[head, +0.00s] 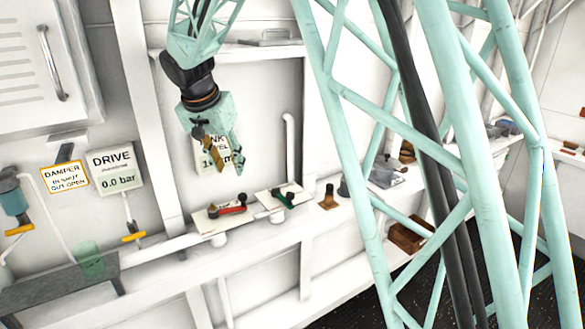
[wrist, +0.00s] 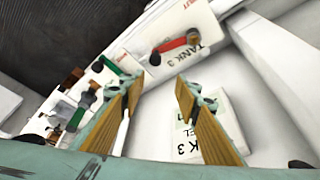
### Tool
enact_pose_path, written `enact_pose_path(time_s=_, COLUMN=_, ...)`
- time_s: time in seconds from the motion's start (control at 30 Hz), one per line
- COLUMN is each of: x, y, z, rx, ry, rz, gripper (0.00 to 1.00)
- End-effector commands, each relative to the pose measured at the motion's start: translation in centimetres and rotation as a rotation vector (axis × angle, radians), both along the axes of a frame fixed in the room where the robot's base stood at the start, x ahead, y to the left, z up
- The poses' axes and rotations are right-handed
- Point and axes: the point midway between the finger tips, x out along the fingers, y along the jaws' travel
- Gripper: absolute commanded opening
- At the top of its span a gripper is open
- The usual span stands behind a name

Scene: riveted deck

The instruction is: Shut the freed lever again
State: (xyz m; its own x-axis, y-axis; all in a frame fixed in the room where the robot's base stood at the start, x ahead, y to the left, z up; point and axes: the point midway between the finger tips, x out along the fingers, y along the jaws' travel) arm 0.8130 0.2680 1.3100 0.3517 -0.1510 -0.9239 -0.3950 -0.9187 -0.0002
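A red lever (head: 230,208) lies across a white plate on the wall ledge. In the wrist view the red lever (wrist: 172,45) sits beside lettering that reads TANK 3. A green lever (head: 282,198) is on the plate to its right, and it also shows in the wrist view (wrist: 107,66). I cannot tell which lever is the freed one. My gripper (head: 225,167) hangs above and apart from the red lever, in front of a tank level sign. In the wrist view my gripper (wrist: 154,92) has its fingers spread, with nothing between them.
A DAMPER sign (head: 65,177) and a DRIVE sign (head: 115,168) reading 0.0 bar stand left. A yellow handle (head: 133,237) is below the DRIVE sign. A green translucent cup (head: 89,260) stands on a grey bench. A white pipe (head: 289,145) rises right of my gripper.

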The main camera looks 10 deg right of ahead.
Motion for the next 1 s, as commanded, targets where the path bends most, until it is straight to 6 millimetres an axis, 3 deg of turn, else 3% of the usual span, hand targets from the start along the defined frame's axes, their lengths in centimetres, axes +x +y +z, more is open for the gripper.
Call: enact_pose_path(time_s=1.0, x=-6.7, y=-7.2, z=4.2, rx=-0.003, ry=0.026, rz=0.049, gripper=0.3)
